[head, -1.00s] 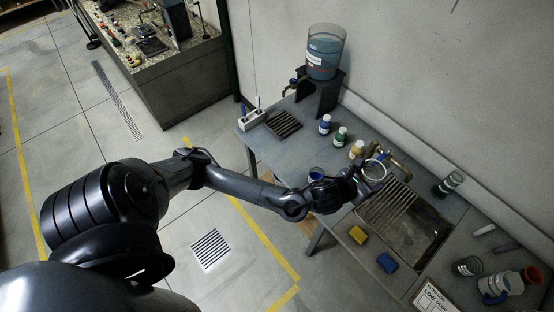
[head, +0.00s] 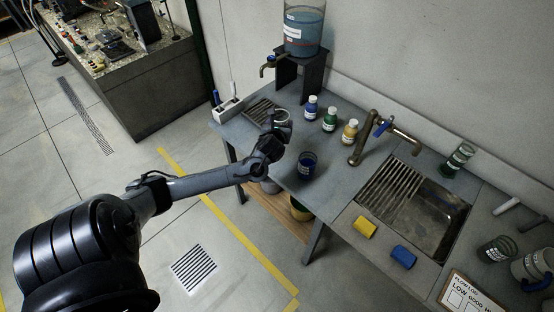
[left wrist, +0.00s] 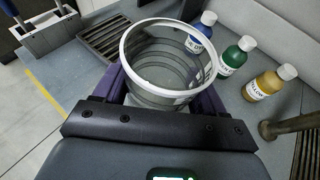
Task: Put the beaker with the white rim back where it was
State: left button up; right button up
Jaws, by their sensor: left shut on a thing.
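The clear beaker with the white rim (head: 282,115) is in my left gripper (head: 277,127), at the left part of the bench. In the left wrist view the beaker (left wrist: 165,97) stands mouth up between the purple fingers of my left gripper (left wrist: 162,92), which are shut on it. It looks empty. The slotted drip grate (head: 262,109) lies just behind and left of it, below the tank tap (head: 268,66). I cannot tell whether the beaker's base touches the bench. My right gripper is not in view.
Blue (head: 311,107), green (head: 330,119) and yellow (head: 350,131) bottles stand right of the beaker. The tap (head: 370,142), sink (head: 437,218), yellow sponge (head: 365,227) and blue sponge (head: 403,256) are farther right.

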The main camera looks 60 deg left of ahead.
pick_arm(q)
jog(key=f, duration=0.2)
jog(key=f+b, duration=0.1)
jog(key=f, duration=0.2)
jog(key=a+f, duration=0.1)
jog(key=f, duration=0.1)
jog(key=shift+s+f+b, duration=0.25)
jog(key=shift+f+b, duration=0.05)
jog(key=shift+f, duration=0.05)
jog(key=shift+f+b, duration=0.35)
jog(key=shift+f, duration=1.35)
jog(key=shift+f, duration=0.2)
jog(key=o, duration=1.3)
jog(key=shift+r, duration=0.15)
